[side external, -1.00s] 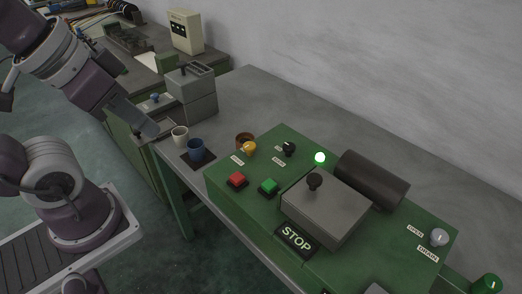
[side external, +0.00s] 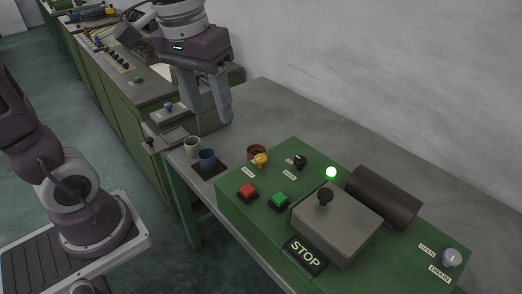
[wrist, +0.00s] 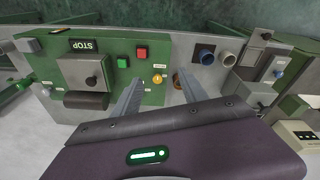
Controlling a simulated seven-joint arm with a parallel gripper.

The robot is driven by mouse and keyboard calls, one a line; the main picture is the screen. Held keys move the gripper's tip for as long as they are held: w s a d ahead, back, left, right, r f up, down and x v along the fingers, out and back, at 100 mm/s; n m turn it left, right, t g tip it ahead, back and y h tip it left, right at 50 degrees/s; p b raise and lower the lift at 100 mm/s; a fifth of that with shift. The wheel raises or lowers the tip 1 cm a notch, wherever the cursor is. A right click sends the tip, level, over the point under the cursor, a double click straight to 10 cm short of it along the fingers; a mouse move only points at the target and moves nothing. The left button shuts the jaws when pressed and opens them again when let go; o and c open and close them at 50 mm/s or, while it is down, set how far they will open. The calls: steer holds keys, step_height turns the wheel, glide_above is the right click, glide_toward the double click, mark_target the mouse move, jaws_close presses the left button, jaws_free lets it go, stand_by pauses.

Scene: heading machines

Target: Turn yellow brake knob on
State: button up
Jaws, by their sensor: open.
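The yellow knob (side external: 261,159) sits on the top of the green panel (side external: 232,198) near its left end, beside a black knob (side external: 300,161). It also shows in the wrist view (wrist: 157,79), between and beyond the two fingers. My gripper (side external: 210,124) is above the bench to the left of the panel, fingers pointing down. Its fingers are apart and empty, and it is clear of the yellow knob. In the wrist view, my gripper (wrist: 161,88) has its two fingers spread wide.
Red (side external: 247,191) and green (side external: 280,200) buttons are in front of the knobs. A blue cup (side external: 207,157), a pale cup (side external: 192,147) and a brown cup (side external: 256,149) stand left of the panel. A grey box (side external: 337,220) and dark cylinder (side external: 384,196) lie right.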

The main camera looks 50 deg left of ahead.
steer(key=w+a+f+n+g+h, duration=0.1)
steer(key=w+f+n+g, duration=0.3)
steer(key=w, duration=0.5)
steer(key=n+g+h, duration=0.1)
steer(key=h, duration=0.1)
glide_toward(261, 156)
steer(key=shift+n, duration=0.3)
steer(key=x, duration=0.8)
steer(key=shift+f, duration=0.15)
jaws_close()
